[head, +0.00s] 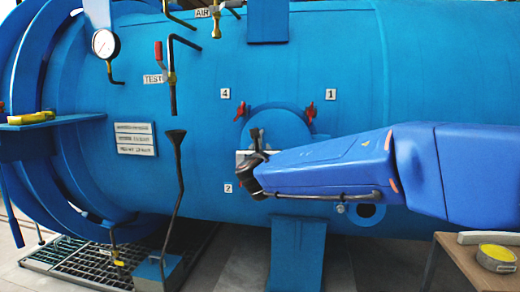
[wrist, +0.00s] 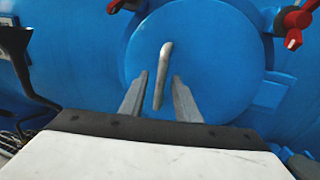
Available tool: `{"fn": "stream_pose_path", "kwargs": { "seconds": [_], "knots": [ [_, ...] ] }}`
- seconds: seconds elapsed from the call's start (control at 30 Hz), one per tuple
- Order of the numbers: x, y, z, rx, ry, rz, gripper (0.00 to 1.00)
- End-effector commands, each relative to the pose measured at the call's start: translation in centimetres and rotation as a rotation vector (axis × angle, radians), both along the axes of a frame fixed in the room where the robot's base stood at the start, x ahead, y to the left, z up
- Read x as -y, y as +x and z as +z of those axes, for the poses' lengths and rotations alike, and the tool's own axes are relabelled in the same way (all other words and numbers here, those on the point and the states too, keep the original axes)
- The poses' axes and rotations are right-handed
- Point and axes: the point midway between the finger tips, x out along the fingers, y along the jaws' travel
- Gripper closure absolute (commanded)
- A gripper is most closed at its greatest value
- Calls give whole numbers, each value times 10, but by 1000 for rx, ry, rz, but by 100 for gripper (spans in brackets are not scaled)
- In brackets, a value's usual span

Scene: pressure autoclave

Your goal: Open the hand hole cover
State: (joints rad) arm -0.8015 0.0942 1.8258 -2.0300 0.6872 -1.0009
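The hand hole cover (head: 282,127) is a round blue disc on the side of the blue vessel, partly hidden by my arm in the head view. It fills the middle of the wrist view (wrist: 218,62). A grey bar handle (wrist: 164,72) stands out from the cover. My gripper (wrist: 159,80) is open, with one finger on each side of the handle and gaps visible. Contact cannot be made out. Red-handled clamps sit around the cover, at upper left (head: 240,111) and upper right (head: 310,112); one also shows at right in the wrist view (wrist: 295,22).
A funnel on a bent pipe (head: 176,140) stands left of the cover. A pressure gauge (head: 105,44) and a red-handled test valve (head: 159,53) are at upper left. A small table (head: 447,250) with a yellow round item (head: 497,255) stands at lower right.

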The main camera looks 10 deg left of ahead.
Motion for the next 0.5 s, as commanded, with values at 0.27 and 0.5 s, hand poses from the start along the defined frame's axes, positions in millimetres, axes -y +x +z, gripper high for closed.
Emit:
{"fn": "stream_pose_path", "kwargs": {
  "seconds": [0.27, 0.5],
  "knots": [
    [-2, 14, 0, 1, -1, -1, 70],
    [-2, 14, 0, 1, -1, 0, 75]
  ]
}}
